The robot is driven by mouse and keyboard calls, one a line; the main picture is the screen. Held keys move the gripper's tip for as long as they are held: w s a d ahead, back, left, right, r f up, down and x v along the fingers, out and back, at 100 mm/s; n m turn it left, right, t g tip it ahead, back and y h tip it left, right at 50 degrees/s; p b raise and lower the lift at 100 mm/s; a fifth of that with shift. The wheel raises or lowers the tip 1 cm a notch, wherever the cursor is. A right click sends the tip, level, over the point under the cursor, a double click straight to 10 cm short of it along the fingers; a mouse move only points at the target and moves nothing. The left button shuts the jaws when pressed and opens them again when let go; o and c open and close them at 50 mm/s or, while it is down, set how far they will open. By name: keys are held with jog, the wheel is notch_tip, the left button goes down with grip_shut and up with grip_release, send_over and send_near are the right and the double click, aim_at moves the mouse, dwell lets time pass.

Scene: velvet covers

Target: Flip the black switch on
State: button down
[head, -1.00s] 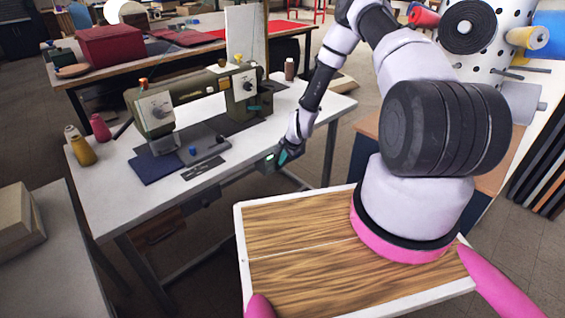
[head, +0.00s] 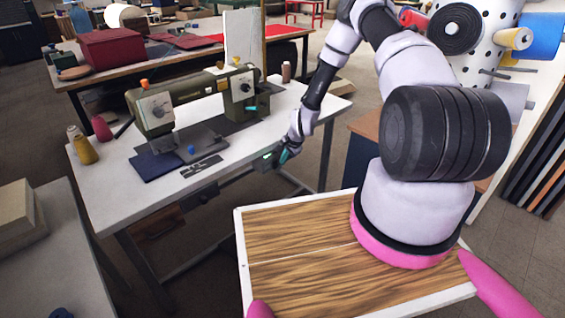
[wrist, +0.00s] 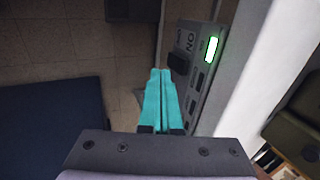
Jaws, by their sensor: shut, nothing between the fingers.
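The black switch (wrist: 180,66) sits on a grey switch box (wrist: 190,103) under the table edge, near an "ON" marking. A green light (wrist: 212,48) on the box glows. My gripper (wrist: 160,73) has its teal fingers shut with nothing between them. Its tips are just left of the black switch in the wrist view; I cannot tell whether they touch it. In the head view my gripper (head: 280,158) is at the front edge of the sewing table, by the box (head: 264,163), where the switch is too small to make out.
A green sewing machine (head: 195,97) stands on the white table (head: 110,190), with a dark blue cloth (head: 157,166) and thread cones at its left. A table leg and frame are below the box. Floor is open in front of the table.

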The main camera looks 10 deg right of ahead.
jog(key=w+v, duration=0.1)
jog(key=v, duration=0.9)
jog(key=shift+a+r, duration=0.3)
jog(key=shift+r, duration=0.1)
jog(key=s+d+r+n+t+h, duration=0.1)
jog(key=s+r+n, duration=0.25)
jog(key=r, duration=1.35)
jog(key=s+d+r+n, duration=0.15)
jog(key=s+r, duration=0.25)
jog(key=r, duration=1.3)
jog(key=s+r+n+t, duration=0.1)
jog(key=s+r, duration=0.6)
jog(key=s, duration=0.4)
jog(key=s+r+n+t, duration=0.1)
jog(key=s+r+n, duration=0.1)
jog(key=s+r, duration=0.6)
jog(key=s, duration=0.4)
jog(key=shift+s+r+y, duration=0.2)
jog(key=shift+s+y, duration=0.05)
jog(key=shift+y, duration=0.05)
